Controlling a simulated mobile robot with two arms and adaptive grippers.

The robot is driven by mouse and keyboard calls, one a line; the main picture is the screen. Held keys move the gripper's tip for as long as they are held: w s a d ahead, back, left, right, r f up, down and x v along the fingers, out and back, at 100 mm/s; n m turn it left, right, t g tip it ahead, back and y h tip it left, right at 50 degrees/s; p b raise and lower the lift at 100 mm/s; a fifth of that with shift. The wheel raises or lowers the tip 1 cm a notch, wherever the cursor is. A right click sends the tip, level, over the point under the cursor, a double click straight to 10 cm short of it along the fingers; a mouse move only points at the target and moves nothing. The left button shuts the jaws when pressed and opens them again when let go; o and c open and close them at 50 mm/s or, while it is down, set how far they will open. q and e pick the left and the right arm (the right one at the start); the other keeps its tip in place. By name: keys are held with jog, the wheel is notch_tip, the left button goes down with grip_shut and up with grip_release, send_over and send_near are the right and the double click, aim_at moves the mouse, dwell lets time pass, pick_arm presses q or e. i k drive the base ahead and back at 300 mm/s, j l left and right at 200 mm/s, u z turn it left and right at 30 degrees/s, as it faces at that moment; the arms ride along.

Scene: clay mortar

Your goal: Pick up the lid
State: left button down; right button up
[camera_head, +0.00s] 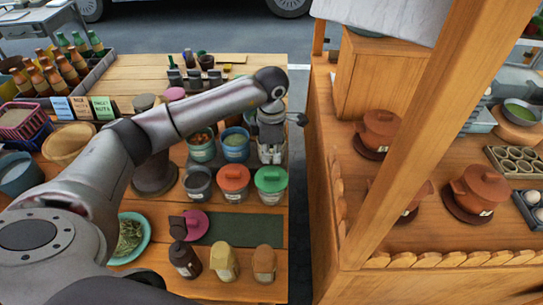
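A pink lid (194,224) lies on the left table beside a dark green mat (238,230). A red-orange lid (234,178) sits on one grey pot, and a green lid (271,179) sits on the pot to its right. A grey pot (198,183) to their left is open. My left arm reaches across the table from the left. Its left gripper (271,155) points down near the table's right edge, just behind the green lid in the picture. Its fingers are small, and their opening is unclear. I see nothing clearly held. My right gripper is not in view.
Two filled open pots (236,146) stand left of the gripper. Small bottles (223,262) line the front, beside a teal bowl (131,236). A gap separates this table from the right wooden stall (440,262), which holds lidded clay pots (479,190) and a slanted post.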

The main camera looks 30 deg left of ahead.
aim_at(197, 222)
jog(key=k, duration=1.5)
